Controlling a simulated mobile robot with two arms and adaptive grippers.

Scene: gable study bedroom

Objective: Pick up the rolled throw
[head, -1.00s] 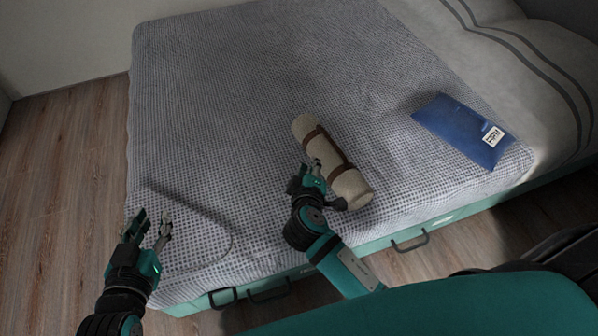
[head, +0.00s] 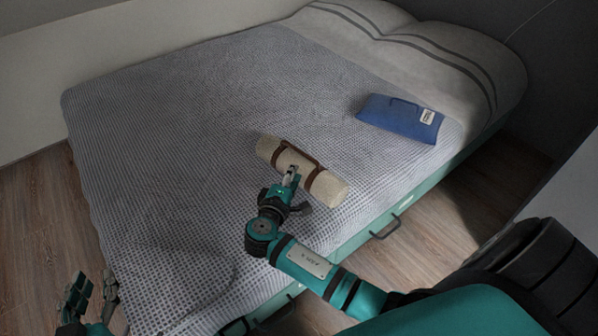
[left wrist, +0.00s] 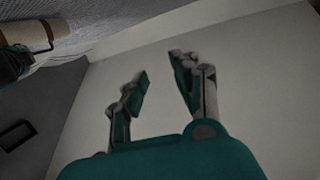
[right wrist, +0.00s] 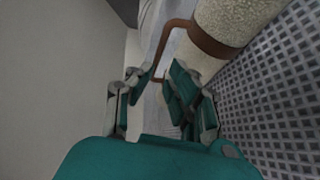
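The rolled throw (head: 270,150) is a cream roll with brown straps and a brown carrying handle. It lies on the bed near its front edge. My right gripper (head: 294,192) is at the near side of the roll, by the handle. In the right wrist view the roll (right wrist: 236,18) is at upper right, and the handle (right wrist: 170,35) reaches down to the fingertips of my right gripper (right wrist: 160,76). A gap shows between these fingers; whether they touch the handle is unclear. My left gripper (head: 93,292) is open and empty at lower left, and shows in the left wrist view (left wrist: 160,72).
The grey checked bedspread (head: 180,120) is otherwise clear. The teal bed frame has dark handles (head: 385,229) on its front side. Wooden floor (head: 35,200) is free at left.

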